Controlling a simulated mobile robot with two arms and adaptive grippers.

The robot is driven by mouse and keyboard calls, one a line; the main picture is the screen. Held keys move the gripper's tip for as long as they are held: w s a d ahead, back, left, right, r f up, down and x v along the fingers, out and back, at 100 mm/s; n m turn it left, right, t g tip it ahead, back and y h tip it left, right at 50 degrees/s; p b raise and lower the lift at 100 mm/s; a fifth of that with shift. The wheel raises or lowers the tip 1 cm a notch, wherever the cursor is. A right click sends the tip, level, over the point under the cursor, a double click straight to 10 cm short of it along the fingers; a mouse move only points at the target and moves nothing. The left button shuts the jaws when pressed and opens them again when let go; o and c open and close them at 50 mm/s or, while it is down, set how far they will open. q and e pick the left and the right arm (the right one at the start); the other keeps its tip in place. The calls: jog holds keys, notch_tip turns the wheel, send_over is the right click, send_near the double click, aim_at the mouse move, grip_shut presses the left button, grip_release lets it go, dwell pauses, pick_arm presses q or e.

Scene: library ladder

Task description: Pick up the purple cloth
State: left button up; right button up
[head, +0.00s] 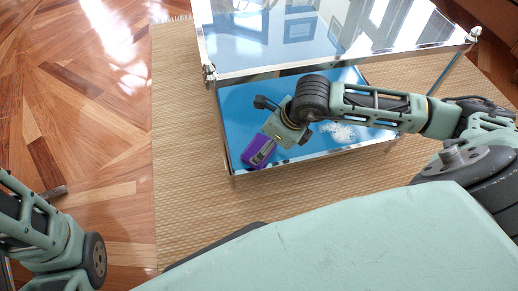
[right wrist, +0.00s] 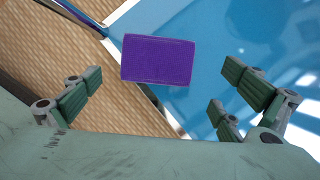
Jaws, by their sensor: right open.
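The purple cloth (head: 256,144) is a small rectangle at the front left corner of the blue lower shelf (head: 235,110). In the right wrist view the cloth (right wrist: 158,60) lies flat across the shelf's pale edge strip, near the corner. My right gripper (head: 262,154) reaches over the cloth from the right and hides part of it in the head view. In the right wrist view the gripper (right wrist: 155,97) is open and empty, its fingers wide apart on either side of the cloth. Part of my left arm shows at lower left; its gripper is out of view.
A glossy upper shelf (head: 300,45) with a metal frame stands above and behind the lower one. My right forearm passes over the lower shelf. White patches (head: 340,132) show on the blue surface. A woven tan mat (head: 185,150) lies beneath, with open wooden floor (head: 85,110) to the left.

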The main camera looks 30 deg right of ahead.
aim_at(259, 147)
jog(key=shift+w+a, duration=0.3)
jog(key=shift+w, duration=0.05)
jog(key=b+x, duration=0.3)
jog(key=x, duration=0.1)
jog(key=shift+s+f, duration=0.1)
jog(key=shift+f, duration=0.1)
jog(key=shift+w+a+f+b, duration=0.1)
jog(key=shift+w+f+b, duration=0.1)
jog(key=shift+f+b, duration=0.2)
jog(key=shift+r, duration=0.1)
jog(key=c, duration=1.2)
jog(key=shift+r, duration=0.1)
